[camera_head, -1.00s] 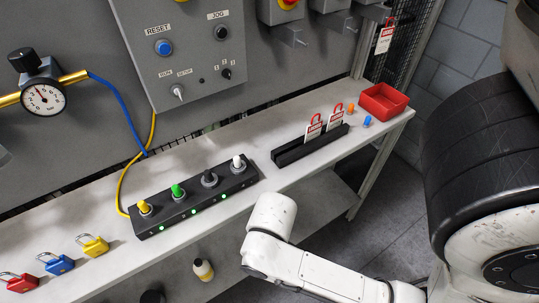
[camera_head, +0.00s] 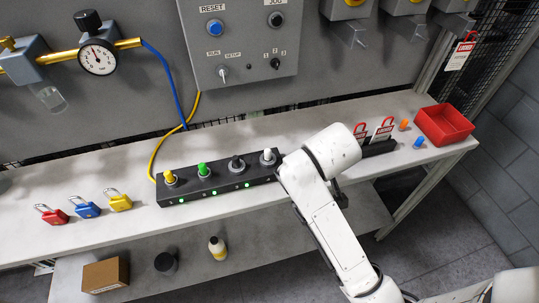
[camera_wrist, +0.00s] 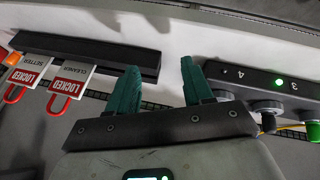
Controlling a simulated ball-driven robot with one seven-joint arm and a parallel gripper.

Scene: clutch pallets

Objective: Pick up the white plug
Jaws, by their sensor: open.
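The white plug (camera_head: 268,157) stands upright at the right end of a black socket block (camera_head: 222,187), beside a black, a green and a yellow plug. The white end of my arm is close to its right in the head view and hides my gripper there. In the wrist view my gripper (camera_wrist: 160,70) is open and empty, with two green fingers. The socket block (camera_wrist: 255,78), marked 4 and 3, lies just right of the fingers. The white plug cannot be made out there; the right finger and gripper body cover the area near number 4.
A black rack with red LOCKED tags (camera_wrist: 70,77) lies left of my fingers. A red bin (camera_head: 444,125) and small orange and blue plugs stand at the bench's right end. Red, blue and yellow padlocks (camera_head: 87,208) lie at left. A panel wall rises behind.

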